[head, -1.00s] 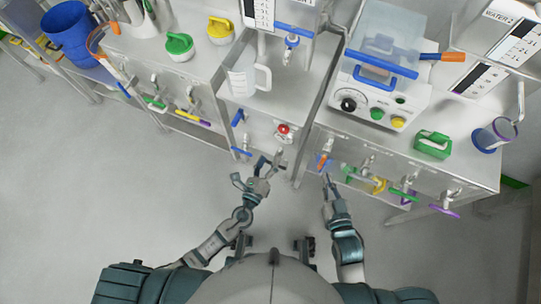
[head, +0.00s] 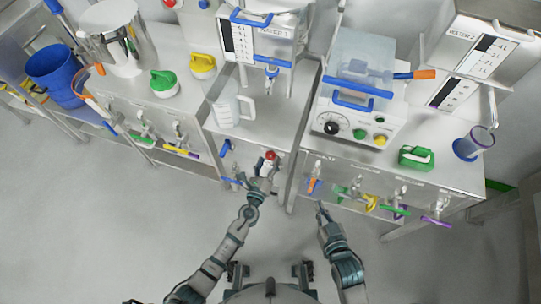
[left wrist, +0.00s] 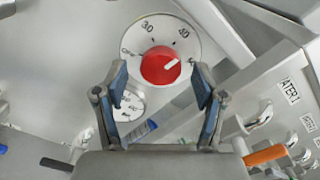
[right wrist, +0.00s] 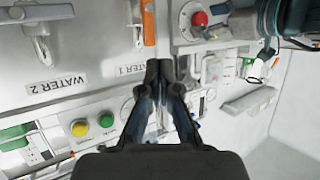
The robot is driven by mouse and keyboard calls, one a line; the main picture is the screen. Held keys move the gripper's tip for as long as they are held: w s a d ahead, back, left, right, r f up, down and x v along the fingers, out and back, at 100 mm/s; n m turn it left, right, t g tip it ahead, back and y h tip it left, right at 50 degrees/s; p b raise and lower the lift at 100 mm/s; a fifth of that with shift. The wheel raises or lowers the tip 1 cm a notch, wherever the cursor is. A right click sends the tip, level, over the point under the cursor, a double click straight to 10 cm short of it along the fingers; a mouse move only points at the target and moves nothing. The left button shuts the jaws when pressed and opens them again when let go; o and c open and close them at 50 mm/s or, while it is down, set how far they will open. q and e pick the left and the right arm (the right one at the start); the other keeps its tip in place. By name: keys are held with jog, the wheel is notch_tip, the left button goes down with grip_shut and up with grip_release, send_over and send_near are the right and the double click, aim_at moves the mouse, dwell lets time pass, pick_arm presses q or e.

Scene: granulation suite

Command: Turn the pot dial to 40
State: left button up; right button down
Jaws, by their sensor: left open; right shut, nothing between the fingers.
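The pot dial has a red knob (left wrist: 162,66) on a round white scale plate (left wrist: 130,40) marked 30 and 40. The knob's white pointer aims to the upper right, below the 40 mark in the picture. In the head view the red knob (head: 271,155) sits on the front of the middle bench. My left gripper (head: 262,170) is at the dial. In the left wrist view my open left gripper (left wrist: 160,88) has its fingers on either side of the knob's lower part, seemingly apart from it. My right gripper (head: 321,206) is shut and empty, right of the dial; it also shows in the right wrist view (right wrist: 160,70).
A second, smaller scale plate (left wrist: 128,104) shows below the knob. Colored valves (head: 370,203) line the right bench front. A white jug (head: 225,112) stands above on the middle bench. The floor in front is clear.

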pick_arm(q)
jog(key=shift+x, duration=1.3)
pick_arm(e)
jog(key=shift+w+a+r+t, duration=0.15)
jog(key=shift+w+r+t, duration=0.1)
jog(key=shift+r+t, duration=0.2)
pick_arm(q)
jog(key=c, duration=1.2)
jog(key=shift+o, duration=0.2)
pick_arm(e)
jog(key=shift+f, duration=0.1)
pick_arm(q)
jog(key=shift+f+n+b, duration=0.15)
jog(key=shift+n+b, duration=0.4)
jog(key=shift+n, duration=0.05)
pick_arm(e)
jog(key=shift+w+a+r+t+y, duration=0.2)
jog(key=shift+r+t, duration=0.25)
jog(key=shift+r, duration=0.15)
jog(key=shift+w+a+r+t+y, duration=0.1)
jog(key=shift+w+r+t+y, duration=0.1)
jog(key=shift+r+t, duration=0.3)
jog(key=shift+r, duration=0.1)
